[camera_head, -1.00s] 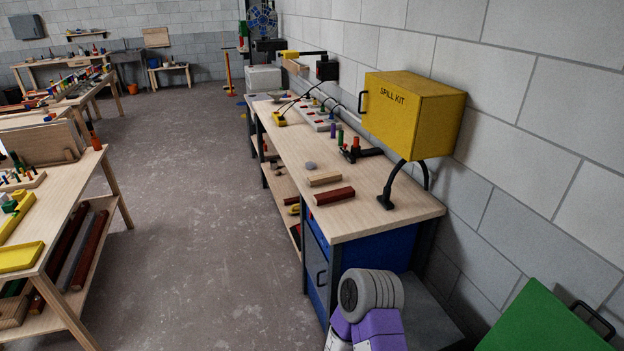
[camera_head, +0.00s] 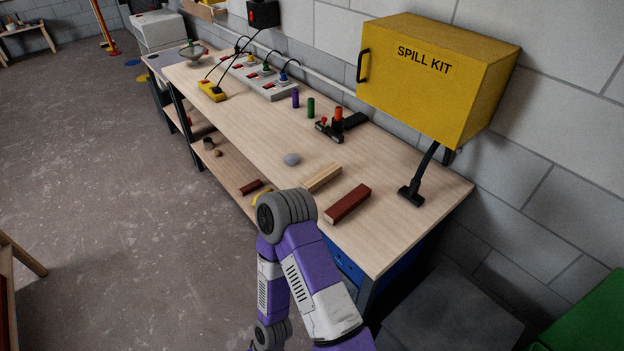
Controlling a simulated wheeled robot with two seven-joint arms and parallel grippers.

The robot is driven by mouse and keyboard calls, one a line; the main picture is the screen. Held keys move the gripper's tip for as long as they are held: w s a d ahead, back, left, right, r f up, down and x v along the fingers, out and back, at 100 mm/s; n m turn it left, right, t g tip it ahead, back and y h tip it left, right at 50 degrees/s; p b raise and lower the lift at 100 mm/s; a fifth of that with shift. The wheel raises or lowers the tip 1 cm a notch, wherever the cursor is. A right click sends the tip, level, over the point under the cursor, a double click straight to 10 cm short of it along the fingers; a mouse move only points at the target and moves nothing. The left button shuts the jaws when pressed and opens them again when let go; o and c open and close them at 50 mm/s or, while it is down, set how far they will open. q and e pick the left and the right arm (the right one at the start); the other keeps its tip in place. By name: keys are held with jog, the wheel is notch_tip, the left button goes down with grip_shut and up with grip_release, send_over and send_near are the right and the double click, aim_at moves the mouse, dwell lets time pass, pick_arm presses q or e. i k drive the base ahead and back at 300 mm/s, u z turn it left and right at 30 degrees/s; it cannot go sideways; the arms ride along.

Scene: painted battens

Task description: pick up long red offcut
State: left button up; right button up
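A long dark red offcut (camera_head: 347,204) lies on the near right part of the wooden workbench (camera_head: 225,115), close to its front edge. A pale wood block (camera_head: 322,178) lies beside it, a little to the left and further back. A shorter dark red piece (camera_head: 251,187) shows on the shelf below. One of my purple and white arms rises from the bottom of the picture, its grey joint in front of the bench edge. It does not visibly touch the offcut. Neither of my grippers is in view.
A yellow spill kit box (camera_head: 435,80) overhangs the bench's right side, with a black stand (camera_head: 411,195) below it. A grey round lump (camera_head: 291,159), a black and red tool (camera_head: 340,124) and small cylinders (camera_head: 311,107) stand further back. The floor at left is open.

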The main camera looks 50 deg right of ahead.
aim_at(342, 208)
jog(key=i, duration=1.65)
jog(key=z, duration=3.65)
